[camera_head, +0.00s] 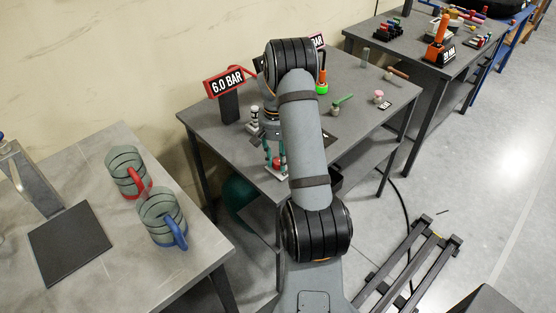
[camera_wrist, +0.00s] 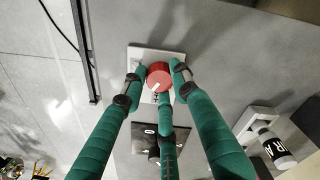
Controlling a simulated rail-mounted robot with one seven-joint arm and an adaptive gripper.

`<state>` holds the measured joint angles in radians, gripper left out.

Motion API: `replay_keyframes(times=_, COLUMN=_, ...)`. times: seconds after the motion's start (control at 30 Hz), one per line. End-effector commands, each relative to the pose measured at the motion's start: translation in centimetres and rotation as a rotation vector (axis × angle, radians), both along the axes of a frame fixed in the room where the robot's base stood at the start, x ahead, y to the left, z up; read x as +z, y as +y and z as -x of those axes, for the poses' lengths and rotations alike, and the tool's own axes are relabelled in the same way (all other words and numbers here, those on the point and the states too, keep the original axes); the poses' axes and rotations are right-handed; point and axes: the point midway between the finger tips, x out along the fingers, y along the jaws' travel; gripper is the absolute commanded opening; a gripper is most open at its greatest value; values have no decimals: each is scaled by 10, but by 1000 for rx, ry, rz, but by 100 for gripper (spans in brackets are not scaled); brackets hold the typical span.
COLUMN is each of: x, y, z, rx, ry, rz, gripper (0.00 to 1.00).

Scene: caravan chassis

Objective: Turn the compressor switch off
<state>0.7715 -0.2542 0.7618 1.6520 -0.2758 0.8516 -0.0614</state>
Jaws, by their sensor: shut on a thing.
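The compressor switch is a red round knob (camera_wrist: 158,74) on a pale square plate (camera_wrist: 143,54), seen in the wrist view. A light mark shows on the knob's face, pointing toward the lower left. My gripper (camera_wrist: 160,82) has three teal fingers, shut around the knob, one at each side and one below it in the picture. In the head view my gripper (camera_head: 273,157) is at the front edge of the middle grey table (camera_head: 205,122). The red knob (camera_head: 277,162) shows small between the fingers, partly hidden by them. Small print below the knob is unreadable.
A sign reading 6.0 BAR (camera_head: 226,84) stands behind my gripper. Small tools and fittings lie to the right on the same table. Two jars with red (camera_head: 126,170) and blue (camera_head: 162,216) handles stand on the left table. A dark metal frame (camera_head: 415,265) lies on the floor at right.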

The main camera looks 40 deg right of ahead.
Motion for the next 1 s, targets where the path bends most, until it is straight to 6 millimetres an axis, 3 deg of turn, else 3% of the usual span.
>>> replay_keyframes(times=0.5, x=-1, y=2, z=2, rx=398, ry=4, rz=-5, gripper=2)
replay_keyframes(times=1.0, x=-1, y=1, z=2, rx=515, ry=5, rz=-5, gripper=2)
